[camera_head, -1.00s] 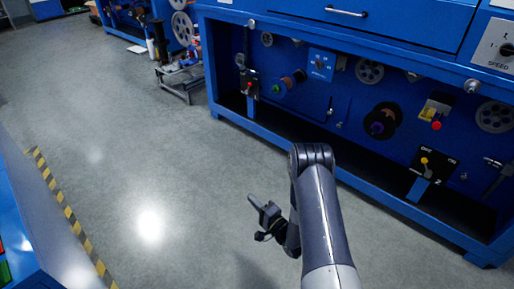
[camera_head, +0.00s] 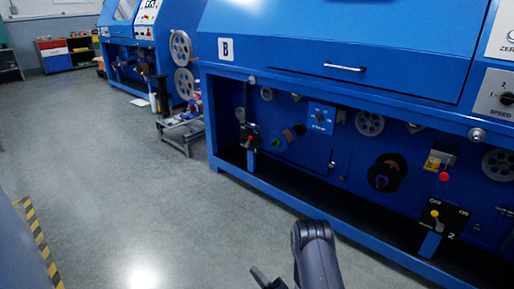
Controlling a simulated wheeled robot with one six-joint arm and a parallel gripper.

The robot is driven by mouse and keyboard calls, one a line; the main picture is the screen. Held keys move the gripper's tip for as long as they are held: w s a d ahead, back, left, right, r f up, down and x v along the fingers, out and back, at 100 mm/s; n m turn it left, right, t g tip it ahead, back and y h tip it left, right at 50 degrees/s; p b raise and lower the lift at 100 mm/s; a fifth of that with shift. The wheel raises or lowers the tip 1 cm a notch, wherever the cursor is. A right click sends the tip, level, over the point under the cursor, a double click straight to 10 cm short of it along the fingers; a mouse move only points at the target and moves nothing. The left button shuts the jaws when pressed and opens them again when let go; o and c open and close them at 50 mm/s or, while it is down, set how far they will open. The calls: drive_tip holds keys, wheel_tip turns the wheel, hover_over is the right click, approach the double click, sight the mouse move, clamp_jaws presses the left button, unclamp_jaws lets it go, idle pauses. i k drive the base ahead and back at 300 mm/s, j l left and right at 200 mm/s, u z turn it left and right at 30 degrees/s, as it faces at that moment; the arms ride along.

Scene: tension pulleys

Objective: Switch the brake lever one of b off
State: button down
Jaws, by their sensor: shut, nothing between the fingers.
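The blue machine (camera_head: 225,85) carries a white B label (camera_head: 226,48). Low on its left side is a small black lever plate (camera_head: 249,131) with a red spot and a blue lever post below; its marking is too small to read and the lever's position cannot be told. A second black plate (camera_head: 455,222), marked OFF, ON and 2, holds a yellow-knobbed lever (camera_head: 435,214) at the lower right, on the OFF side. My gripper (camera_head: 260,276) is shut and empty at the bottom edge, partly cut off, over the floor and apart from both levers.
A low metal stand (camera_head: 182,132) is left of the machine. Another blue machine (camera_head: 128,42) stands farther back. The machine's lower blue rail (camera_head: 320,222) runs along the front. Grey floor (camera_head: 110,180) is open to the left, with a yellow-black stripe (camera_head: 40,240).

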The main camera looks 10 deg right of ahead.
sight(248, 145)
drive_tip(key=i+j+z, duration=0.5)
drive_tip(key=i+j, duration=0.2)
drive_tip(key=i, duration=0.5)
drive_tip(key=i+j+z, duration=0.45)
drive_tip(key=i+j, duration=0.6)
drive_tip(key=j, duration=0.1)
